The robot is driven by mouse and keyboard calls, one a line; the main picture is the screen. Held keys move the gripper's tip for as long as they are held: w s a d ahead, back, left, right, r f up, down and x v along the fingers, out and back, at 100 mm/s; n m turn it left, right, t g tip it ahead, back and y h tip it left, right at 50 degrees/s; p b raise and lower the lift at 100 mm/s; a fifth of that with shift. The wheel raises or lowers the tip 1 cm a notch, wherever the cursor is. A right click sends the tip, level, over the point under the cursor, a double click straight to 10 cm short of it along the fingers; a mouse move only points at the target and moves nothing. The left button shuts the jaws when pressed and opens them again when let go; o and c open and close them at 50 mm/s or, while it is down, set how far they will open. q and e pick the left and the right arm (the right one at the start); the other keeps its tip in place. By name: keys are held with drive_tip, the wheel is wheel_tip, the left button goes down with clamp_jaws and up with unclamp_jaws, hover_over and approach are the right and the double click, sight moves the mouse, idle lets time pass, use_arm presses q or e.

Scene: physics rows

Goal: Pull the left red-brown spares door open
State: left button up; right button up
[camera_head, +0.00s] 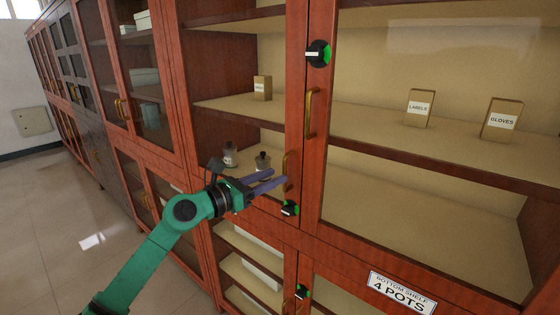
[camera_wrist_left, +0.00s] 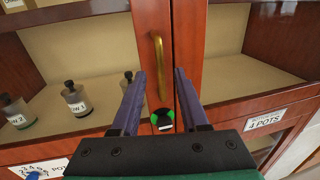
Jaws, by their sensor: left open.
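The left red-brown door (camera_head: 296,60) is a wood frame with a clear pane and looks shut against the right door's frame. Its upright brass handle (camera_head: 287,165) is on its right-hand stile. My left gripper (camera_head: 279,177) is open, its two purple fingers reaching to the handle from the left. In the left wrist view the handle (camera_wrist_left: 158,62) shows between and beyond the fingertips (camera_wrist_left: 160,72). I cannot tell whether the fingers touch it. My right gripper is not in view.
A black-and-green knob (camera_head: 290,208) sits just below the handle, and another knob (camera_head: 319,53) is higher up. The right door's handle (camera_head: 309,112) is close by. Small bottles (camera_head: 230,154) stand inside behind the left door. The tiled floor (camera_head: 60,215) at left is clear.

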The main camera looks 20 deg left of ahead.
use_arm(q)
drive_tip(key=x, duration=0.3)
drive_tip(key=shift+d, duration=0.1)
clamp_jaws()
idle(1.3)
